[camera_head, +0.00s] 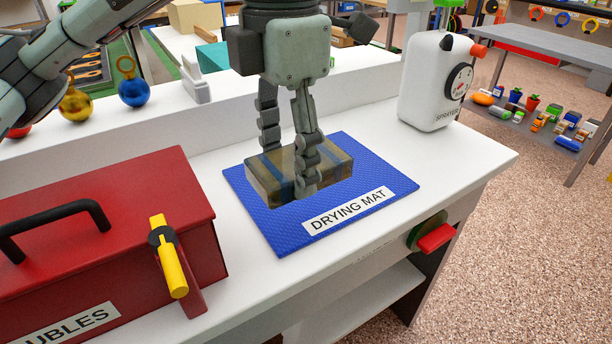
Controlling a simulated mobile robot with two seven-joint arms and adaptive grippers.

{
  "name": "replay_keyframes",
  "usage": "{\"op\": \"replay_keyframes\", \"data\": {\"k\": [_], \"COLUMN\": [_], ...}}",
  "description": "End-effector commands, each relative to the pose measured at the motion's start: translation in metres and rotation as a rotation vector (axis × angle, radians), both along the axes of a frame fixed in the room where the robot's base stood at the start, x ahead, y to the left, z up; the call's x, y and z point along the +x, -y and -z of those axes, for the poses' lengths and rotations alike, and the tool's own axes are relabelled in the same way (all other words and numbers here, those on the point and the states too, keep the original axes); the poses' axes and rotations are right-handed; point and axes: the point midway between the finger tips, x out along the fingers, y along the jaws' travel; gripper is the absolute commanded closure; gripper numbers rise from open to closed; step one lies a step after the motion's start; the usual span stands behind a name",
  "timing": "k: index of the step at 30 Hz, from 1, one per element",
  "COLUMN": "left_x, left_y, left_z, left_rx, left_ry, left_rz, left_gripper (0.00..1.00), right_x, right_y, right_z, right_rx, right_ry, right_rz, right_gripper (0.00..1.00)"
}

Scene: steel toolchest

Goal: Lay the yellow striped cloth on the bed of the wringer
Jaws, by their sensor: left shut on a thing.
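A thick folded cloth (336,163), brownish yellow with blue stripes, lies on the blue drying mat (262,218) and looks like a soft block. My left gripper (289,165) comes down on it from above. Its fingers are shut on the cloth, one at the far side and one in front of the near side. The near finger hides part of the cloth. The cloth seems to be at mat level; I cannot tell if it is lifted. I cannot make out a wringer. My right gripper is not in view.
A red toolbox (110,228) with a black handle and a yellow lever stands left of the mat. A white sprayer (425,85) stands at the back right. A red knob (436,237) sticks out of the bench front. The bench top (470,165) right of the mat is clear.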

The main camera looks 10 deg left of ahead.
Motion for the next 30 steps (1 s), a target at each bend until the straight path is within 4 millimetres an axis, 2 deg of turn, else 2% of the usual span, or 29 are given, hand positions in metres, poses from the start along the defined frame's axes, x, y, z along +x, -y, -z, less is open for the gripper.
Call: {"op": "replay_keyframes", "data": {"k": [6, 12, 17, 24, 30], "left_x": [0.051, 0.081, 0.086, 0.086, 0.086], "left_y": [-0.002, -0.003, -0.003, -0.004, -0.003], "left_z": [0.029, 0.048, 0.055, 0.086, 0.088], "left_rx": [-0.001, -0.001, 0.0, 0.001, 0.0], "left_ry": [-0.005, -0.002, -0.001, -0.002, 0.0], "left_rz": [-0.005, -0.002, 0.001, -0.001, 0.0], "left_gripper": [0.78, 0.78, 0.78, 0.78, 0.78], "right_x": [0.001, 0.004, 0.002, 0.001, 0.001], "right_y": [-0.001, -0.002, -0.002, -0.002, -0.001], "right_z": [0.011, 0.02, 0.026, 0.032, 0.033], "right_rx": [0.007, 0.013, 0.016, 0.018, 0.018], "right_ry": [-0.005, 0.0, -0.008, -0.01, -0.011], "right_rz": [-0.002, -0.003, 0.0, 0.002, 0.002], "right_gripper": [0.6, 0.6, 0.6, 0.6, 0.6]}}
